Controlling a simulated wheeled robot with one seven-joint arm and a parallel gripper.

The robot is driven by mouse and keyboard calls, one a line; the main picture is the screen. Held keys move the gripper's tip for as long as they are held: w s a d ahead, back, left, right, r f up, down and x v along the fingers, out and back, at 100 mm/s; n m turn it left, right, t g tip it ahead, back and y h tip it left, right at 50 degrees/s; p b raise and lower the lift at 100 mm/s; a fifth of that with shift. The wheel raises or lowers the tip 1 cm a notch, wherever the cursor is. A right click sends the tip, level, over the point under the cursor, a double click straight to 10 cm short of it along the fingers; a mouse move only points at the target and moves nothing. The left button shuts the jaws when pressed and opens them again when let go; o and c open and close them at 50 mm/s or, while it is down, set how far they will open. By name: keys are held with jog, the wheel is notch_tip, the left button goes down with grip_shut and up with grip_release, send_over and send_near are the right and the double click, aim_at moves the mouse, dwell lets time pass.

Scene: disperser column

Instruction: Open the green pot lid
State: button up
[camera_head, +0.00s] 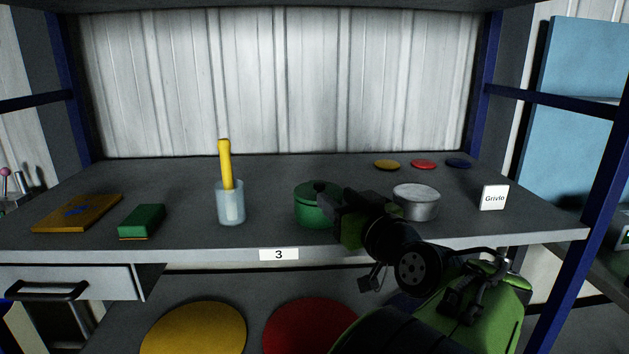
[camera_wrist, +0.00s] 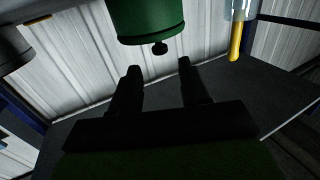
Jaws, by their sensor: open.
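The green pot (camera_head: 308,214) stands upright on the shelf with its green lid (camera_head: 312,188) on it. The lid has a dark round knob, which also shows in the wrist view (camera_wrist: 160,48). In that view the pot is upside down at the top. My gripper (camera_head: 328,199) is at the pot's right side in the head view and hides part of it. In the wrist view my gripper (camera_wrist: 158,64) is open and empty. The knob lies just beyond the fingertips, roughly in line with the gap between them. I see no contact with it.
A clear cup (camera_head: 230,207) with a yellow stick (camera_head: 225,163) is to the left. A green block (camera_head: 142,219) and an orange board (camera_head: 90,211) lie farther left. A white card (camera_head: 494,197) stands at right.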

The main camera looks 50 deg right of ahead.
aim_at(322, 187)
jog(key=p+x, duration=0.1)
jog(key=x, duration=0.7)
grip_shut()
